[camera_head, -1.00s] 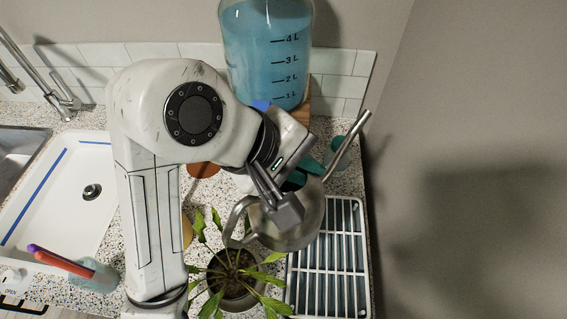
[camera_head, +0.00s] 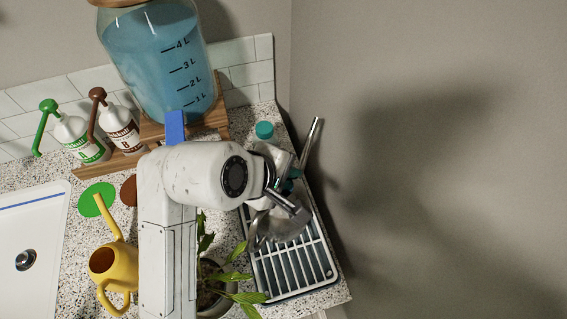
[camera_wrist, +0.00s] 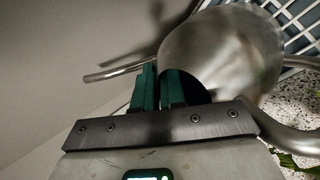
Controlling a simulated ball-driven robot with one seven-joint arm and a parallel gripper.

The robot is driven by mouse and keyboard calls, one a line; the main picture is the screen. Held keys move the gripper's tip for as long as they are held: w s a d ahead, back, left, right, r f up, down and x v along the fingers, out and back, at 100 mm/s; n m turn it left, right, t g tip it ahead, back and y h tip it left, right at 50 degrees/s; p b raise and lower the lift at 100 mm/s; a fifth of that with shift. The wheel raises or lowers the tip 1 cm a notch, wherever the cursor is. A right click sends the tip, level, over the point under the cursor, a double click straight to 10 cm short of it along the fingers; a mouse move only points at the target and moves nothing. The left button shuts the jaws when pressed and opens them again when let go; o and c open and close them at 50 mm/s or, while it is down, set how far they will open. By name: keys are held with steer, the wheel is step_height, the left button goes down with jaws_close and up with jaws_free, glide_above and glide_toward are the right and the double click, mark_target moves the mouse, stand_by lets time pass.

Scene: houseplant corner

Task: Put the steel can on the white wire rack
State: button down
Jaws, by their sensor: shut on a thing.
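The steel can (camera_head: 285,228) is a grey metal watering can with a long spout and a curved handle. My gripper (camera_head: 289,186) is shut on it, with the teal fingers at its rim; the grip is partly hidden by my wrist. In the wrist view, the fingers (camera_wrist: 160,88) are beside the dark opening of the can (camera_wrist: 225,50). The white wire rack (camera_head: 318,262) lies on the counter at the right, and the can overlaps its upper left part. I cannot tell whether the can touches the bars. The rack also shows in the wrist view (camera_wrist: 300,61).
A potted plant (camera_head: 232,277) stands left of the rack, its leaves close to the rack's edge. A large blue-filled jar (camera_head: 158,65) stands on a wooden stand behind. A teal-capped bottle (camera_head: 264,130) is behind my gripper. A yellow watering can (camera_head: 118,262) is at left. The wall is close on the right.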

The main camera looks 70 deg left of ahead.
steer(key=shift+f, duration=0.5)
steer(key=c, duration=1.2)
jaws_free()
steer(key=b+v, duration=0.1)
steer(key=v, duration=1.1)
